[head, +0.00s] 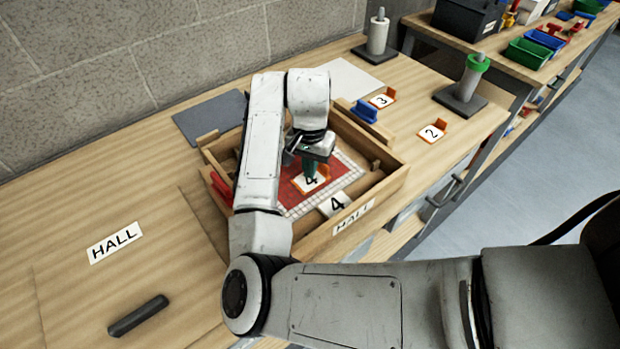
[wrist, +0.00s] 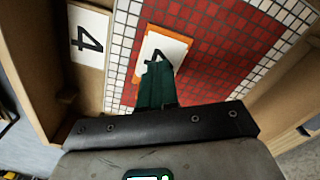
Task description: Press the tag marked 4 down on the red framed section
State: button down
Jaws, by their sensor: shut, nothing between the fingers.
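The tag marked 4 (head: 312,180) is a white plate with an orange edge. It lies on the red framed section (head: 346,178), a red tiled area with a white tile border inside a wooden tray (head: 385,188). In the wrist view the tag (wrist: 168,48) lies on the red tiles (wrist: 225,50). My gripper (head: 309,172) is shut, with nothing between its green fingers. In the wrist view its fingertips (wrist: 157,75) overlap the tag's near part; whether they touch it I cannot tell. A white card marked 4 (head: 334,203) sits at the tray's near edge, also in the wrist view (wrist: 88,38).
Tags marked 3 (head: 381,100) and 2 (head: 432,132) lie right of the tray on the table. A blue-handled block (head: 364,111) is at the tray's back edge. A red item (head: 221,187) is at its left side. A dark bar (head: 138,315) lies front left.

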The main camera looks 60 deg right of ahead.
jog(key=shift+f+b, duration=0.45)
jog(key=shift+f, duration=0.4)
dwell(0.6)
jog(key=shift+r, duration=0.1)
dwell(0.4)
notch_tip(320, 180, up, 8)
jog(key=p, duration=0.6)
jog(key=shift+p, duration=0.3)
dwell(0.5)
